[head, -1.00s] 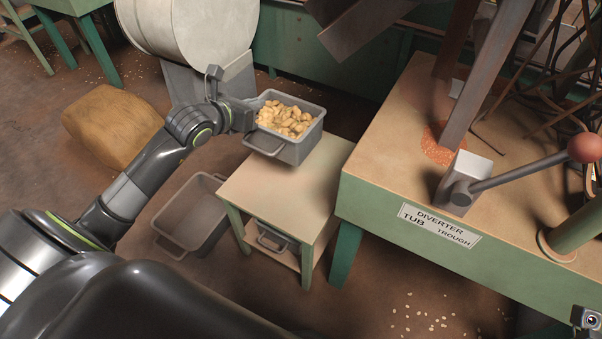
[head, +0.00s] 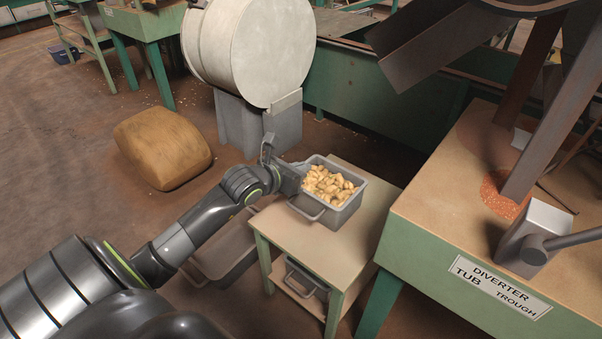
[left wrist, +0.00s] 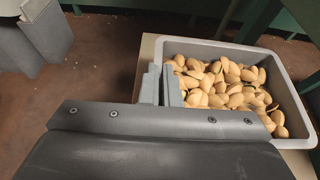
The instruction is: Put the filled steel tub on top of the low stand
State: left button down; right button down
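The filled steel tub (head: 338,217), grey and heaped with pale tan nuts, is level over the far part of the low stand's cream top (head: 310,246). It sits on that top or barely above it; I cannot tell which. My left gripper (head: 293,178) has its fingers close together at the tub's left rim and looks shut on its wall. The left wrist view shows the fingers (left wrist: 162,86) at the rim and the nuts inside the tub (left wrist: 300,110). My right gripper is not in view.
An empty grey tub (head: 220,262) is on the floor left of the stand, partly behind my arm. Another tub (head: 305,283) is on the stand's lower shelf. The diverter bench (head: 440,245) stands close at right. A brown sack (head: 160,150) lies at left.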

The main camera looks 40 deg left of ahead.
pick_arm(q)
jog(key=shift+r, duration=0.2)
jog(key=shift+f, duration=0.15)
jog(key=c, duration=1.7)
grip_release()
